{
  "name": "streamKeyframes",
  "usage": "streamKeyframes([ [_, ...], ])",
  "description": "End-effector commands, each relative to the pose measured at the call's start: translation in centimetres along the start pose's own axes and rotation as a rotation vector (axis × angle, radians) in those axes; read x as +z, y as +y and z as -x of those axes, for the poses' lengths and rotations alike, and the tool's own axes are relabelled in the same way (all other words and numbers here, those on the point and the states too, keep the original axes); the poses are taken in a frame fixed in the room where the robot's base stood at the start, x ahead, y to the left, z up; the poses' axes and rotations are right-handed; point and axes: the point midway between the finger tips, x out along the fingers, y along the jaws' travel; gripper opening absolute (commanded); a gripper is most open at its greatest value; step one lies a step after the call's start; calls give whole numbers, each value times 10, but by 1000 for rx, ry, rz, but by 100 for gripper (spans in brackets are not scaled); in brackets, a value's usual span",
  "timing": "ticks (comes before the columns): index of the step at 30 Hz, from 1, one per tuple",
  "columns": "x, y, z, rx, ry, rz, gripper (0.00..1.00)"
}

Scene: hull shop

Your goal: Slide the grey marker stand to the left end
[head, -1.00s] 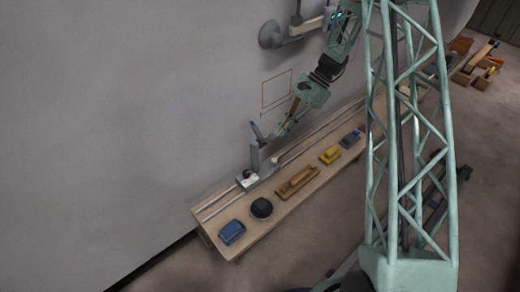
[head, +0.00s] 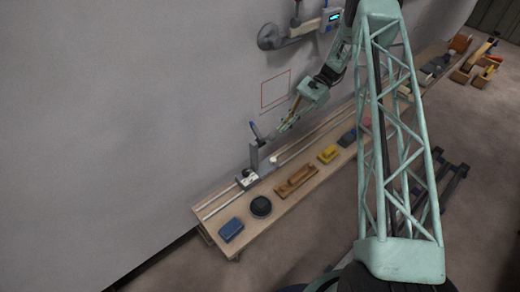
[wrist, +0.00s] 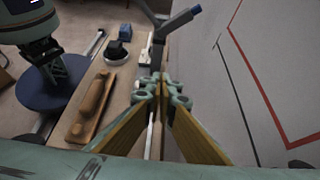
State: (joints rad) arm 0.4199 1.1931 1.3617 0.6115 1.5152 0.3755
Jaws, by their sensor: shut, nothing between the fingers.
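The grey marker stand (head: 256,158) stands upright on a rail (head: 220,205) along the back of the wooden bench, towards the bench's left end. A marker with a blue tip (head: 255,130) leans out of its top. The stand and marker (wrist: 181,20) also show at the top of the wrist view, beyond the fingertips. My gripper (head: 273,138) is just right of the stand in the head view. In the wrist view its tan fingers (wrist: 160,82) are together with nothing held. I cannot tell whether they touch the stand.
On the bench's front part lie a blue block (head: 231,230), a black round object (head: 261,207), a brown wooden block (head: 296,181) and a yellow block (head: 328,154). The grey hull wall (head: 120,120) rises behind, with a red rectangle outline (head: 276,90). The rail left of the stand looks clear.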

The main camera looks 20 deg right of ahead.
Motion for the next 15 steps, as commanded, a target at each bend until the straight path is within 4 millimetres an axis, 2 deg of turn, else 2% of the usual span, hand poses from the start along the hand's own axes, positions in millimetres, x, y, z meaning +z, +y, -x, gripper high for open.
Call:
streamKeyframes([
  [15, 0, 0, -5, 0, 1, 0, 0],
])
